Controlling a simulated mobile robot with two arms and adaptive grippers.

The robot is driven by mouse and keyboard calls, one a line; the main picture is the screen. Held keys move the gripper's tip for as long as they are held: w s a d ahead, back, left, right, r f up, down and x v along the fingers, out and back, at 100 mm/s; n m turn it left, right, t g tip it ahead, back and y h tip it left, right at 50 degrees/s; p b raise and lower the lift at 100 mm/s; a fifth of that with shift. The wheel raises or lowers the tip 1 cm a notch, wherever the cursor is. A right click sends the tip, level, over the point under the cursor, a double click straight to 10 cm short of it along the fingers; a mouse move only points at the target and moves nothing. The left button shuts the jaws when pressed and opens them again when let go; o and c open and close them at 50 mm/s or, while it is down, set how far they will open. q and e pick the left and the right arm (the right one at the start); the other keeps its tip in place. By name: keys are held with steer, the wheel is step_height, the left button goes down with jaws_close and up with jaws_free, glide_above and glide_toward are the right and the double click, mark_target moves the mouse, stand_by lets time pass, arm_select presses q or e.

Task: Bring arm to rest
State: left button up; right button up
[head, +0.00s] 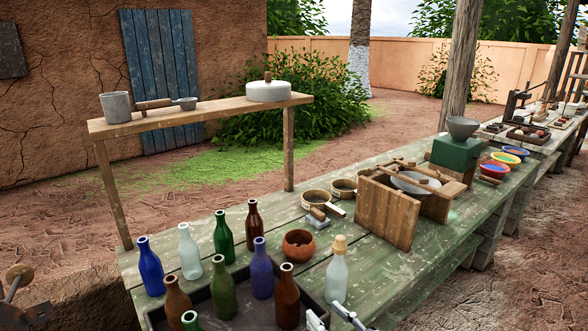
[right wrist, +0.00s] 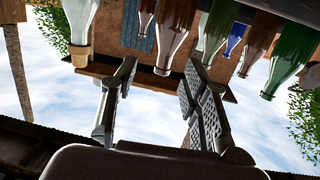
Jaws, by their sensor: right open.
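My right gripper (head: 331,315) shows at the bottom edge of the head view, just in front of the bottle tray and the clear corked bottle (head: 337,275). In the right wrist view its two fingers (right wrist: 160,75) stand wide apart with nothing held between them. The corked bottle (right wrist: 80,35) is to the left of the fingers there. My left gripper is not in view.
A dark tray (head: 213,296) holds several coloured bottles; others stand behind it on the green table (head: 385,275). The table's front right is bare.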

steer(key=s+d+f+m+g+h, duration=0.2)
steer(key=s+d+f+g+h, duration=0.3)
steer(key=s+f, duration=0.6)
steer(key=s+d+f+m+g+h, duration=0.25)
steer(key=s+d+f+g, duration=0.45)
steer(key=s, duration=0.7)
step_height(320, 180, down, 23)
steer(key=s+d+f+g, duration=0.1)
steer(key=s+d+f, duration=0.2)
steer(key=s+f, duration=1.4)
steer(key=shift+d+f+n+h, duration=0.2)
steer(key=shift+f+n+h, duration=0.15)
steer(key=shift+f+h, duration=0.15)
steer(key=shift+s, duration=0.1)
